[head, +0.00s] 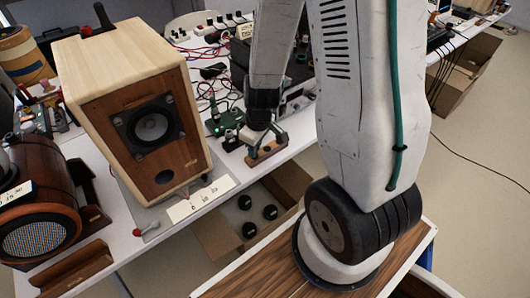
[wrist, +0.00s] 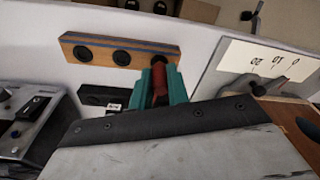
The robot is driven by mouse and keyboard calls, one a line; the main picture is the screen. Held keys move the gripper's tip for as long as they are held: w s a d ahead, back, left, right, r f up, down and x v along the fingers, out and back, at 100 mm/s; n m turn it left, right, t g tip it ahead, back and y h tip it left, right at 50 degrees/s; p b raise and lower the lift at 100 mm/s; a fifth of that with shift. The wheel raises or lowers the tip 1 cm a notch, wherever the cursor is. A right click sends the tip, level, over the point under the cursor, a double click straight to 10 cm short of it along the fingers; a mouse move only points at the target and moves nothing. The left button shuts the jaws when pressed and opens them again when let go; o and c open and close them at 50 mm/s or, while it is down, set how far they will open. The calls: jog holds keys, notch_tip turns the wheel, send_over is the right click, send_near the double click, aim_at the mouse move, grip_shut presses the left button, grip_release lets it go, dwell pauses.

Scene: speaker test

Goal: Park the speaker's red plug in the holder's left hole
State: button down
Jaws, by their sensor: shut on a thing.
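The holder (wrist: 72,40) is a wooden block with a blue stripe and a row of dark round holes in the wrist view. In the head view the holder (head: 268,151) lies near the table's front edge, right of the speaker (head: 85,65). My gripper (wrist: 160,86) has teal fingers shut on the red plug (wrist: 160,76). The plug's far end meets the hole nearest the white card, the left one as the head sees it. I cannot tell how deep it sits. In the head view my gripper (head: 263,138) is over the holder and hides the plug.
The white card (head: 200,199) lies on the table before the speaker. An open cardboard box (head: 215,243) with several black round things is below the front edge. Cables and a power strip (head: 210,29) crowd the back. A brown round-grilled speaker (head: 38,238) stands left.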

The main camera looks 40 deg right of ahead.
jog(key=shift+f, duration=0.4)
jog(key=c, duration=1.3)
grip_release()
jog(key=shift+r, duration=0.1)
jog(key=shift+r, duration=3.65)
jog(key=shift+s, duration=0.1)
jog(key=s+a+r+m, duration=0.1)
jog(key=s+r, duration=0.4)
jog(key=r, duration=0.2)
jog(key=s+a+r+m, duration=0.2)
jog(key=s+r, duration=0.3)
jog(key=r, duration=0.2)
jog(key=s+a+r+m, duration=0.1)
jog(key=s+a+r, duration=0.1)
jog(key=s+r, duration=0.4)
notch_tip(320, 180, up, 2)
jog(key=shift+a+r+h, duration=0.1)
jog(key=shift+a+h, duration=0.05)
jog(key=shift+h, duration=0.15)
